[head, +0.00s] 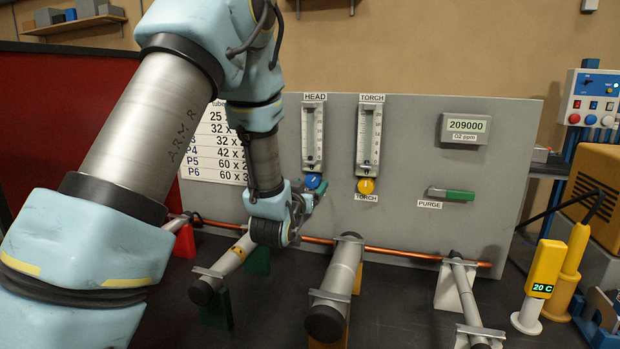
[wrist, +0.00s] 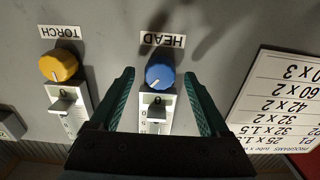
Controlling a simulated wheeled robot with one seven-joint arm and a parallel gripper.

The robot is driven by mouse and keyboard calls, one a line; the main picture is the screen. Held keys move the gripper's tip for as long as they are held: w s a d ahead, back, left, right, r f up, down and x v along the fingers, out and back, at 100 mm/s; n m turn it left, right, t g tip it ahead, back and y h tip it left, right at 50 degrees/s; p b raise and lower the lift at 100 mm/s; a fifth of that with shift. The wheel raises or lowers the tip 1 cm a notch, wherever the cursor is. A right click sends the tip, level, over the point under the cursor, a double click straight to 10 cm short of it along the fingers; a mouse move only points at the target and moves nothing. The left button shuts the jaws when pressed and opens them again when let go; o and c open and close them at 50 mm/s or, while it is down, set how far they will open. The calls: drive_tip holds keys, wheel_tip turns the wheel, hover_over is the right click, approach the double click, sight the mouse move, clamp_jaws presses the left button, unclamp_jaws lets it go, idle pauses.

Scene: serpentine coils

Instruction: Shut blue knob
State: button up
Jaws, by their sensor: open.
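The blue knob (head: 313,181) sits under the flowmeter labelled HEAD on the grey panel. In the wrist view, which is upside down, the blue knob (wrist: 160,76) shows whole with its pointer mark. My gripper (head: 309,196) is open at the panel, just below the knob in the head view. In the wrist view its two green fingers (wrist: 160,90) stand one on each side of the knob, with a gap on both sides. I cannot tell how far the fingertips are from the panel.
A yellow knob (head: 366,186) under the TORCH flowmeter (head: 369,135) is close by on the right. A green PURGE lever (head: 452,194) is further right. Several tubes (head: 335,290) on stands and a copper pipe (head: 400,254) lie below the panel.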

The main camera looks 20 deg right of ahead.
drive_tip(key=shift+w+d, duration=0.3)
drive_tip(key=shift+w, duration=0.05)
clamp_jaws()
idle(0.5)
